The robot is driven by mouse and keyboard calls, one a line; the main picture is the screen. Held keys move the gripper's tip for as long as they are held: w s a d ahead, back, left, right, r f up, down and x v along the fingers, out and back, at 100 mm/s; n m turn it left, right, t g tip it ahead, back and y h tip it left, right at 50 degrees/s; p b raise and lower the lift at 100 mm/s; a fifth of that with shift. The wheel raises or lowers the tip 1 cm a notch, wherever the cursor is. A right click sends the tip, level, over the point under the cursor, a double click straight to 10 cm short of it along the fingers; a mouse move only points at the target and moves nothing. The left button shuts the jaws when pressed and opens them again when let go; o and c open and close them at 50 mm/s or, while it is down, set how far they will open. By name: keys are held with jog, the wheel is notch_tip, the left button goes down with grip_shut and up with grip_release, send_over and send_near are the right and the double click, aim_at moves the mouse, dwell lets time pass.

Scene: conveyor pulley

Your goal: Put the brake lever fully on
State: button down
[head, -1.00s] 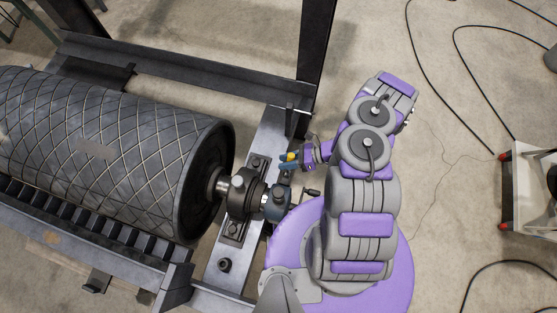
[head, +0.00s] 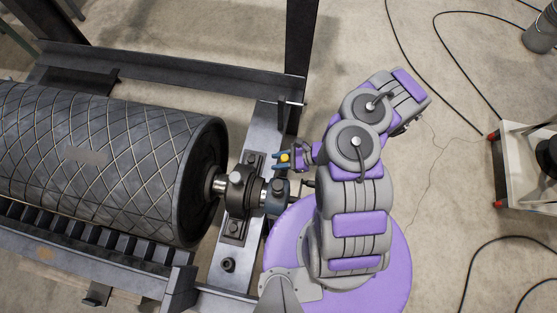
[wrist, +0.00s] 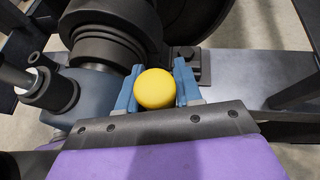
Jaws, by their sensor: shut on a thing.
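The brake lever's round yellow knob (head: 285,157) is beside the shaft end of the pulley. In the wrist view the knob (wrist: 155,89) fills the space between the two blue fingers. My gripper (head: 282,158) is shut on it, and its fingers also show in the wrist view (wrist: 157,80). The lever's rod is hidden under the knob and fingers. A blue-grey housing (head: 277,191) sits at the shaft end, close to the gripper. It also shows in the wrist view (wrist: 88,95), left of the fingers.
The large patterned pulley drum (head: 105,160) lies to the left. A bearing block (head: 240,190) is bolted to the steel frame (head: 227,246). A dark upright post (head: 300,45) stands beyond the gripper.

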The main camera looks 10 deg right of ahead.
jog(key=shift+d+f, duration=0.1)
jog(key=c, duration=1.1)
grip_release()
jog(key=shift+o, duration=1.4)
jog(key=shift+d, duration=0.15)
jog(key=p+v, duration=0.6)
jog(key=v, duration=1.1)
jog(key=shift+d, duration=0.25)
